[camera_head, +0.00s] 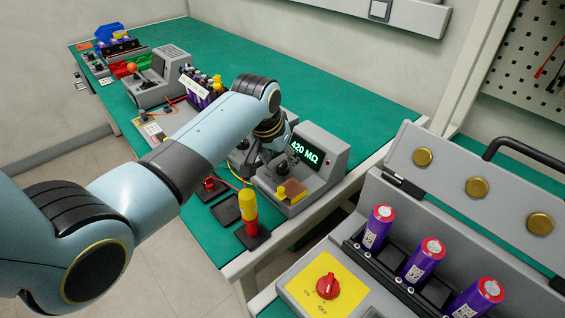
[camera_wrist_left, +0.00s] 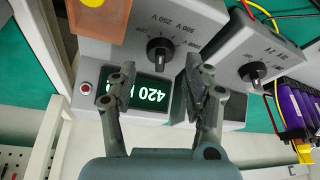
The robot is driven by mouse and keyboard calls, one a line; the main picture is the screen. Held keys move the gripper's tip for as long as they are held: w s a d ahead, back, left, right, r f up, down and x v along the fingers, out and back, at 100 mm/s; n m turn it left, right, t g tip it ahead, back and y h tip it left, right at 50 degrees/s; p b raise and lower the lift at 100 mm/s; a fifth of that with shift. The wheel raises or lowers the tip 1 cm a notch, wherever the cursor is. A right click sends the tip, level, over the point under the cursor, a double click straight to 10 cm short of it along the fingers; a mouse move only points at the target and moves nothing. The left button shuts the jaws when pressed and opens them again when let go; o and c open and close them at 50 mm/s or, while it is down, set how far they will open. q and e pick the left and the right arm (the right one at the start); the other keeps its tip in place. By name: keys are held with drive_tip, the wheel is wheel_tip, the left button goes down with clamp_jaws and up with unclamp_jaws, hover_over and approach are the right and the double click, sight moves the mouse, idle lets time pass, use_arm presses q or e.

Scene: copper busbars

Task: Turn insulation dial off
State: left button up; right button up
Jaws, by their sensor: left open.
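The grey insulation tester (camera_head: 330,165) stands near the end of the green bench, its lit display (camera_head: 306,152) reading 420 MΩ. Its black dial (camera_wrist_left: 158,48) shows in the wrist view, with 500 V and 250 V marks beside it. My left gripper (camera_head: 284,155) is over the tester in the head view. In the wrist view, the left gripper (camera_wrist_left: 158,85) is open, one finger on each side of the display. The dial lies just beyond the gap between the fingertips, and no contact shows. The pointer's exact setting is hard to read. My right gripper is in neither view.
A second grey instrument with a black dial (camera_wrist_left: 254,72) stands beside the tester. A yellow and red probe (camera_head: 249,212) stands upright near the bench edge. A fixture with purple cells (camera_head: 420,260) and a red knob (camera_head: 327,286) is at front right.

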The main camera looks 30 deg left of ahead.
use_arm(q)
drive_tip(key=shift+x, duration=1.2)
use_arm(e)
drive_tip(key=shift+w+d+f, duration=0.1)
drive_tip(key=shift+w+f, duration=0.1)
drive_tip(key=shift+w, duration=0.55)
